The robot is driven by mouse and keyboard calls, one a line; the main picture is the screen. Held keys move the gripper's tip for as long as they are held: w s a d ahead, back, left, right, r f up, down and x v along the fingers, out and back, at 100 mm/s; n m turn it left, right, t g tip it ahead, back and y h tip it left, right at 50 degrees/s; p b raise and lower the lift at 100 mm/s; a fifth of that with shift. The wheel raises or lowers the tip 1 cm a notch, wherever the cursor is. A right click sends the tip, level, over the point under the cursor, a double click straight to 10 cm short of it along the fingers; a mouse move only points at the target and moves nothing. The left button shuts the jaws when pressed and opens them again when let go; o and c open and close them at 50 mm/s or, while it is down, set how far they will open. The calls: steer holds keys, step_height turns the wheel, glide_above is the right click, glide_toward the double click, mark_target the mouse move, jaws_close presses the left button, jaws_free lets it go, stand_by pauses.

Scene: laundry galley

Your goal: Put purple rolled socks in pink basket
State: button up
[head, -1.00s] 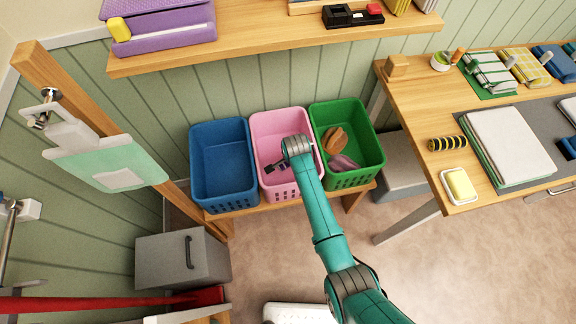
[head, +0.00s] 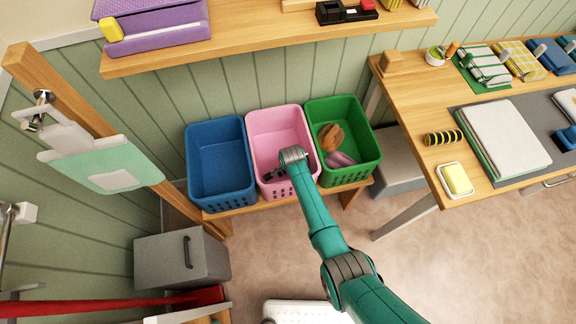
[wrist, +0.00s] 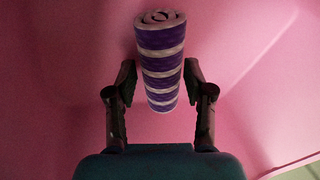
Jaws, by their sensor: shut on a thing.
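The purple rolled socks (wrist: 160,62), striped purple and pale grey, show in the wrist view between the two fingers of my gripper (wrist: 160,88). My gripper is shut on them. The pink basket (head: 270,125) stands between a blue and a green basket, and its pink walls fill the background of the wrist view (wrist: 60,60). In the head view my gripper (head: 274,174) is down inside the pink basket, near its front. The socks cannot be made out in the head view, where my wrist and arm cover part of the basket. Whether the socks touch the basket floor cannot be told.
The blue basket (head: 219,135) on the left looks empty. The green basket (head: 316,112) on the right holds a brown item (head: 331,137) and a pinkish item (head: 341,160). A wooden shelf (head: 270,37) runs above, and a table (head: 420,125) stands to the right.

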steer(key=shift+f, duration=0.1)
steer(key=o, duration=1.2)
steer(key=shift+c, duration=0.2)
steer(key=v, duration=1.2)
steer(key=shift+w, duration=0.1)
